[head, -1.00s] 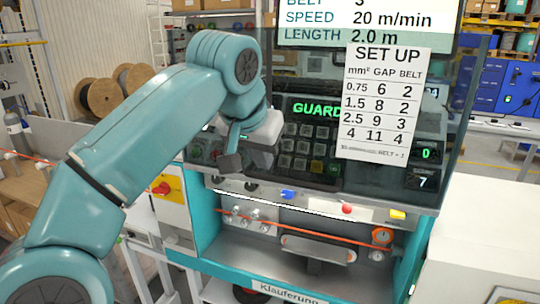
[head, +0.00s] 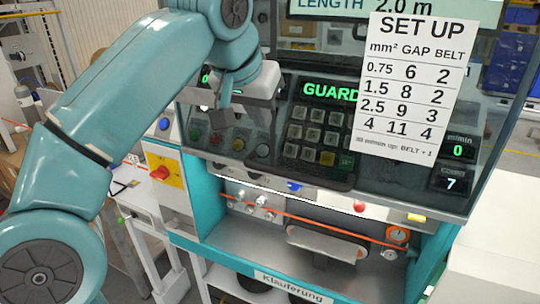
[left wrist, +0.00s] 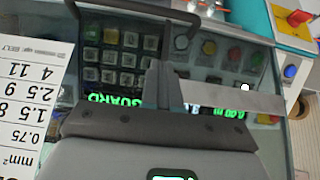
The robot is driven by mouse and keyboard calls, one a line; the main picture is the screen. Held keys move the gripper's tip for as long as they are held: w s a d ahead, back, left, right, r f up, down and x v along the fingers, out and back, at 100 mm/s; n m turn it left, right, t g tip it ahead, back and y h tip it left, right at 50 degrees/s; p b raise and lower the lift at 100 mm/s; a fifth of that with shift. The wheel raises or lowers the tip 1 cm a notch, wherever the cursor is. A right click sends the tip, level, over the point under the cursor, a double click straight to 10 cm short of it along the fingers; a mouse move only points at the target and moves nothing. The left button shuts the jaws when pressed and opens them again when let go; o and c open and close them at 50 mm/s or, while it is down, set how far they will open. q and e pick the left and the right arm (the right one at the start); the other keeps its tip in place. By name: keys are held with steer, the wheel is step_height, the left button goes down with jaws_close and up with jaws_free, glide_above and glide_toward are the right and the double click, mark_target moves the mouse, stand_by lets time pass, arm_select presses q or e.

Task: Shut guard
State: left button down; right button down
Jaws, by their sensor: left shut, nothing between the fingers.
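The guard (head: 385,195) is a clear, tinted panel standing raised in front of the machine's control panel, with the working space open below it. Its dark bar handle (head: 300,172) runs along its lower part. In the left wrist view the handle (left wrist: 135,9) shows as a dark U-shaped bar at the top, apart from the fingers. My left gripper (head: 222,118) is shut and empty, in front of the guard, above and left of the handle. It also shows in the left wrist view (left wrist: 161,84). My right gripper is not in view.
An orange cable (head: 310,222) crosses the open space over a roller block (head: 327,243). A white set-up sheet (head: 412,90) hangs at the upper right. A red rotary switch (head: 162,172) sits on a yellow plate at left. A white cabinet (head: 490,255) stands at right.

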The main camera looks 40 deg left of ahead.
arm_select(q)
glide_above(269, 170)
steer(key=f, duration=0.6)
steer(key=shift+w+d+f+b, duration=0.1)
steer(key=shift+w+f+b, duration=0.2)
steer(key=shift+b, duration=0.1)
steer(key=shift+s+f+b, duration=0.15)
steer(key=shift+f+b, duration=0.05)
steer(key=shift+f, duration=0.4)
steer(key=shift+s+f+b, duration=0.15)
steer(key=shift+f, duration=0.4)
step_height(269, 170, down, 39)
steer(key=b, duration=3)
steer(key=shift+s, duration=0.25)
steer(key=shift+d+f, duration=0.1)
steer(key=shift+f, duration=0.1)
